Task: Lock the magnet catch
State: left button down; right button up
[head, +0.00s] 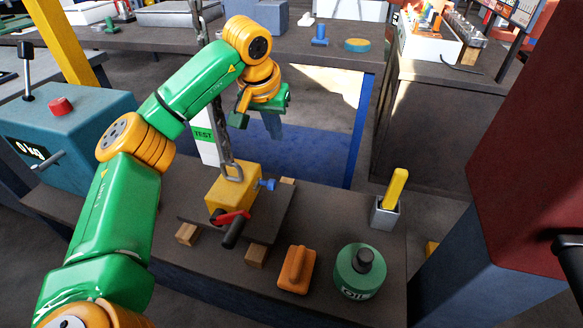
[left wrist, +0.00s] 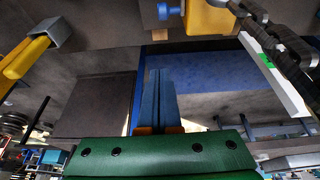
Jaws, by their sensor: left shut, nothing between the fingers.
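The yellow lifting magnet (head: 233,187) stands on a dark plate (head: 262,228) on the bench. A red lever (head: 232,217) with a black grip (head: 233,233) is on its front face, and a blue knob (head: 267,184) sticks out from its right side. A shackle (head: 231,171) and chain hang onto its top. My left gripper (head: 273,127) is shut and empty, behind and above the magnet, apart from it. In the left wrist view its blue fingers (left wrist: 155,90) are together, with the magnet body (left wrist: 212,20) and knob (left wrist: 165,10) at the top edge. My right gripper is not seen.
Wooden blocks (head: 256,256) support the plate. An orange handled object (head: 297,269), a green oil can (head: 360,273) and a grey holder (head: 385,213) with a yellow stick stand right of it. A teal control box (head: 65,135) is at left. A red and blue cabinet (head: 515,150) rises at right.

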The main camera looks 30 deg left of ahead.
pick_arm(q)
jog(key=x, duration=0.6)
jog(key=a+x, duration=0.1)
jog(key=x, duration=0.2)
jog(key=shift+s+f+b, duration=0.25)
jog(key=shift+f+b, duration=0.1)
jog(key=shift+s+d+f, duration=0.15)
jog(key=shift+s+f, duration=0.2)
jog(key=shift+s, duration=0.25)
jog(key=shift+s+d+f, duration=0.15)
jog(key=shift+s+f, duration=0.25)
jog(key=shift+s, duration=0.25)
jog(key=shift+s+d+f, duration=0.15)
jog(key=shift+s, duration=0.25)
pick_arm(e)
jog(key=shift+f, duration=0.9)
